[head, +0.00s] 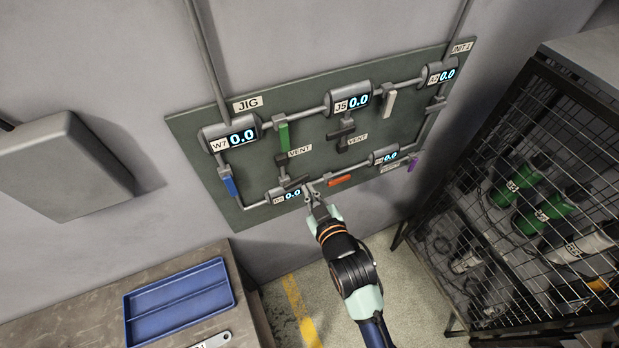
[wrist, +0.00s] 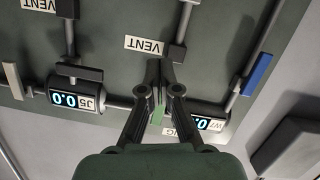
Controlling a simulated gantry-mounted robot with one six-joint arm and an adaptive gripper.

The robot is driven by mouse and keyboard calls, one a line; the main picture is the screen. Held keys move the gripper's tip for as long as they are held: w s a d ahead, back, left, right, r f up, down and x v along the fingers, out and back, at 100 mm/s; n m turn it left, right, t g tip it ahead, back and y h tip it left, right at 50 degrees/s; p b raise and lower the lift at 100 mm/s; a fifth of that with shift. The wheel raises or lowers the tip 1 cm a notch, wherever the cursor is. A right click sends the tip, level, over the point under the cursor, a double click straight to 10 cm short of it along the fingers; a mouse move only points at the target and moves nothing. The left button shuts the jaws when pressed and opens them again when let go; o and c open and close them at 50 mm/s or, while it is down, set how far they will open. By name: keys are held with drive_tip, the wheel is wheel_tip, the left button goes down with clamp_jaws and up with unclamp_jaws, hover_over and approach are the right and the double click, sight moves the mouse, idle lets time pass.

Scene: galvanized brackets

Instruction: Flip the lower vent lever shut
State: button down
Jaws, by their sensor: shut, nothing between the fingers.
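In the head view, a dark lever (head: 296,182) sits low on the board, where the left vent stub meets the lower pipe. It lies crosswise to that stub, tilted up to the right. The stub's dark end block (head: 283,158) is above it, beside a VENT label (head: 301,151); the block also shows in the wrist view (wrist: 177,53). My gripper (head: 307,188) is shut and empty, its tips close to the right end of the lever. I cannot tell whether they touch. In the wrist view my gripper (wrist: 160,66) points at the board, and the dark lever is not visible.
A second dark lever (head: 341,133) is under gauge J5 (head: 348,102). Green (head: 284,134), blue (head: 230,186), red (head: 339,181), white (head: 389,103) and purple (head: 413,162) handles are on the pipes. A wire cage (head: 530,150) stands right; a blue tray (head: 180,302) lies lower left.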

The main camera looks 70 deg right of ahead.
hover_over(304, 177)
drive_tip(key=a, duration=0.3)
drive_tip(key=f, duration=0.5)
drive_tip(key=shift+s+d, duration=0.3)
drive_tip(key=shift+s, duration=0.05)
drive_tip(key=shift+d+f, duration=0.1)
drive_tip(key=shift+f, duration=0.3)
drive_tip(key=shift+s+d+f+m, duration=0.1)
drive_tip(key=shift+f+m, duration=0.25)
drive_tip(key=shift+m, duration=0.15)
drive_tip(key=shift+s+d+f, duration=0.3)
drive_tip(key=shift+f, duration=0.05)
drive_tip(key=shift+r, duration=0.15)
